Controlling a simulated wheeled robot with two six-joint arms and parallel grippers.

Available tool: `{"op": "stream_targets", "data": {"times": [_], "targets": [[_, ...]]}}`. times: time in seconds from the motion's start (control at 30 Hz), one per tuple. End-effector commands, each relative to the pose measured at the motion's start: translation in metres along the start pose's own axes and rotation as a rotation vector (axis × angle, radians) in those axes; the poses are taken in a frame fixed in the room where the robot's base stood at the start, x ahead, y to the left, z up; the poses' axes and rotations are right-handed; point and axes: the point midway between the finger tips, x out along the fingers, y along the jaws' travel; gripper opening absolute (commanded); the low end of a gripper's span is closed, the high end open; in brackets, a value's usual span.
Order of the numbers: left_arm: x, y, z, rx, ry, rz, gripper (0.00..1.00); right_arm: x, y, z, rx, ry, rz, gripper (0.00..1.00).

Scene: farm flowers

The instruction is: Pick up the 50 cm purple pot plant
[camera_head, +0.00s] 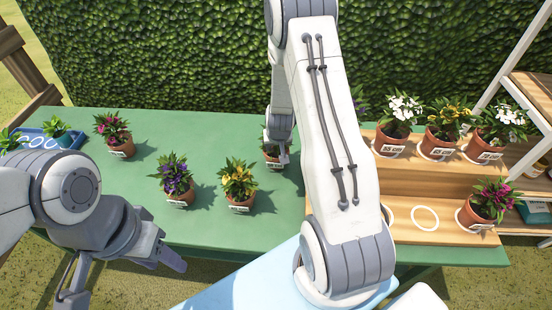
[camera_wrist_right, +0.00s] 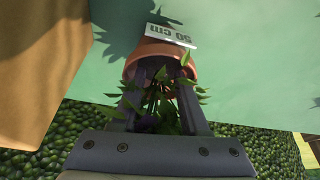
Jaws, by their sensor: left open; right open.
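A terracotta pot (camera_wrist_right: 152,52) with a white "50 cm" label (camera_wrist_right: 170,36) lies between the fingers of my right gripper (camera_wrist_right: 160,76). Its leaves (camera_wrist_right: 165,100) fill the gap, and a dark purplish patch shows near the gripper base. In the head view this pot (camera_head: 272,161) stands at the back of the green table, partly hidden by my right gripper (camera_head: 281,156). The right fingers are open around the plant; contact cannot be told. Another purple-flowered pot plant (camera_head: 175,178) stands further left, its label unreadable. My left gripper (camera_head: 124,278) is open and empty at the table's front.
A pink-flowered pot (camera_head: 115,134) and a blue tray (camera_head: 66,139) are at the left. A wooden stepped shelf (camera_head: 405,178) with several pots is at the right. A hedge (camera_head: 170,60) stands behind.

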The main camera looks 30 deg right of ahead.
Motion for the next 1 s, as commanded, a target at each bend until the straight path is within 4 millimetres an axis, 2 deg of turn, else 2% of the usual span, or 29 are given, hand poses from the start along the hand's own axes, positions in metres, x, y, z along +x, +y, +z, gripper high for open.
{"op": "stream_targets", "data": {"times": [0.03, 0.13, 0.17, 1.0], "targets": [[0.0, 0.0, 0.0, 0.0, 0.0, 0.0, 0.5, -0.0002, 0.0, 0.0, 0.0, 0.0, 0.0, 0.45], [0.0, 0.0, 0.0, 0.0, 0.0, 0.0, 0.5, -0.0003, 0.0, 0.0, 0.0, 0.0, 0.0, 0.06], [0.0, 0.0, 0.0, 0.0, 0.0, 0.0, 0.5, -0.0003, 0.0, 0.0001, 0.0, 0.0, 0.0, 0.0], [-0.0001, 0.0, 0.0, 0.0, 0.0, 0.0, 0.5, -0.0007, -0.0001, -0.0001, -0.001, 0.0, 0.0, 0.0]]}}
